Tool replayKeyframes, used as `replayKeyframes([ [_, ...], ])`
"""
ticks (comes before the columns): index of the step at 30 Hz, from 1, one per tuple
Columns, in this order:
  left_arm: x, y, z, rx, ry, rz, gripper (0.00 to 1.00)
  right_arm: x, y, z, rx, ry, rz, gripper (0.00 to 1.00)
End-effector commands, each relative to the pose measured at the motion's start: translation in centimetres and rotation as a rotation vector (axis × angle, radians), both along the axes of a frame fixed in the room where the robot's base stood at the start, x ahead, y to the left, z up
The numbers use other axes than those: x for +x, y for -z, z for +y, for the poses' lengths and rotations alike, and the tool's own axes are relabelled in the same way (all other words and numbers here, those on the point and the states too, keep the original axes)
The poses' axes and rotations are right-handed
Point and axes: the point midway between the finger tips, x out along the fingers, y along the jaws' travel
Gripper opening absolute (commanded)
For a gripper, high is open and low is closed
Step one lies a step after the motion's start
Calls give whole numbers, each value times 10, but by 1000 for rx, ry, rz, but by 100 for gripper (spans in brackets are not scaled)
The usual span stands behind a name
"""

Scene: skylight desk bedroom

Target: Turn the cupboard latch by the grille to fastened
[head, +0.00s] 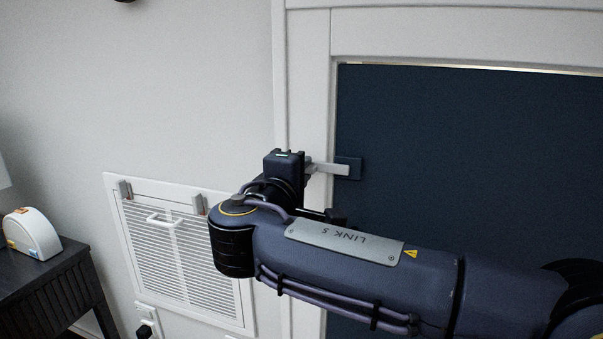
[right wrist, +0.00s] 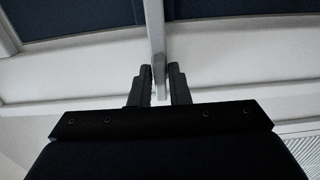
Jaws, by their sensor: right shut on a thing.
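The cupboard latch (head: 328,168) is a light grey bar. It lies close to level across the white frame and reaches the small dark block (head: 354,169) at the dark blue door's (head: 470,150) left edge. Its left end is hidden behind my right gripper (head: 304,166). In the right wrist view, the latch bar (right wrist: 156,35) runs between the two black fingers of my right gripper (right wrist: 158,76), which is shut on it. Whether the bar is seated in the block cannot be told. My left gripper is not in view.
The white louvred grille (head: 170,250) is on the wall left of the frame, partly behind my right arm. A dark desk (head: 45,292) with a white rounded device (head: 31,233) stands at the far left. The wall above the grille is clear.

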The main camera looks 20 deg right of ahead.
Motion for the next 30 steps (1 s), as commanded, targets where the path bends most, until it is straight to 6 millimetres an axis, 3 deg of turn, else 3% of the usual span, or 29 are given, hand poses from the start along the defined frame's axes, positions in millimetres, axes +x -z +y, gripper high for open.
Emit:
replayKeyframes([
  [3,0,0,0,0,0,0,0,0,1,0,2,0,2,0],
  [4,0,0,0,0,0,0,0,0,1,0,2,0,2,19],
  [7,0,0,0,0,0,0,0,0,1,0,2,0,2,32],
  [17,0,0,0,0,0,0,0,-2,0,2,0,-1,1,33],
  [30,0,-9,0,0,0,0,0,-56,0,39,1,-3,1,33],
])
